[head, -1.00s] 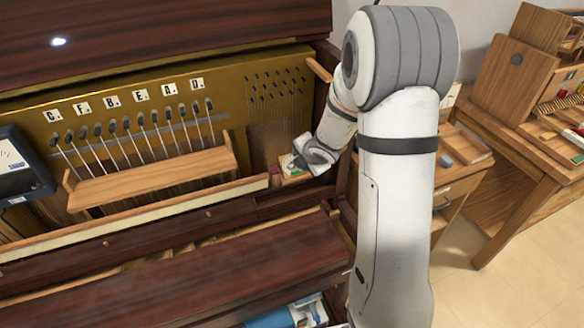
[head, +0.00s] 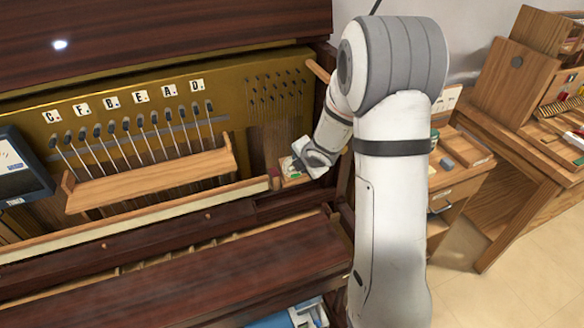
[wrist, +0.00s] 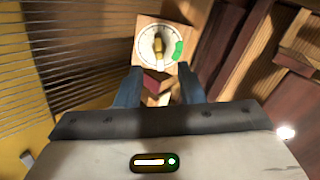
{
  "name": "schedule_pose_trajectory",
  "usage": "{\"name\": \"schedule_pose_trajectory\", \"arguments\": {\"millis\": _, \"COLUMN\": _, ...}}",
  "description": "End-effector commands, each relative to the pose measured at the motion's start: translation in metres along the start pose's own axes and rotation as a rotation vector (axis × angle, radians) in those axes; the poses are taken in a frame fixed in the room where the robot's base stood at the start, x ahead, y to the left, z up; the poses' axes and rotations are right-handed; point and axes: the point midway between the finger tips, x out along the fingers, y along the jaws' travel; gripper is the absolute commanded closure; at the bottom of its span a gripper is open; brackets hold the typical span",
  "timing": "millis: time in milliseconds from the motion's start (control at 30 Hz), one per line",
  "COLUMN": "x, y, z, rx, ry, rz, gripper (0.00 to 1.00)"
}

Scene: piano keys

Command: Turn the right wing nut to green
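The right wing nut (wrist: 158,46) is a brass-coloured piece at the centre of a round white dial (wrist: 145,44) on a wooden block (wrist: 182,28), at the top of the wrist view. It points roughly up and down in that view. A green mark (wrist: 179,50) lies on the dial's right side, apart from the wing nut. My gripper (wrist: 160,82) is open, its two dark fingers spread just short of the dial, with nothing between them. In the head view, my gripper (head: 301,160) is at the block near the piano's right end, and hides most of the dial.
Red and pale wooden pieces (wrist: 156,82) lie below the block in the wrist view. Piano strings (wrist: 60,60) run on the left and dark wooden parts (wrist: 225,45) stand close on the right. A wooden rail (head: 150,180) with tuning levers is left of my gripper.

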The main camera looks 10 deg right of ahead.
Motion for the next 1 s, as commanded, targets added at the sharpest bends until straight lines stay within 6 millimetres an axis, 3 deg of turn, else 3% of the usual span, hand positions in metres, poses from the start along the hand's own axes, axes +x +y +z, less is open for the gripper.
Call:
{"name": "schedule_pose_trajectory", "arguments": {"millis": 267, "x": 0.009, "y": -0.001, "z": 0.0, "rx": 0.0, "ry": 0.0, "rz": -0.001, "gripper": 0.65}}
{"name": "schedule_pose_trajectory", "arguments": {"millis": 1000, "x": -0.003, "y": 0.0, "z": 0.001, "rx": 0.0, "ry": 0.0, "rz": -0.001, "gripper": 0.65}}
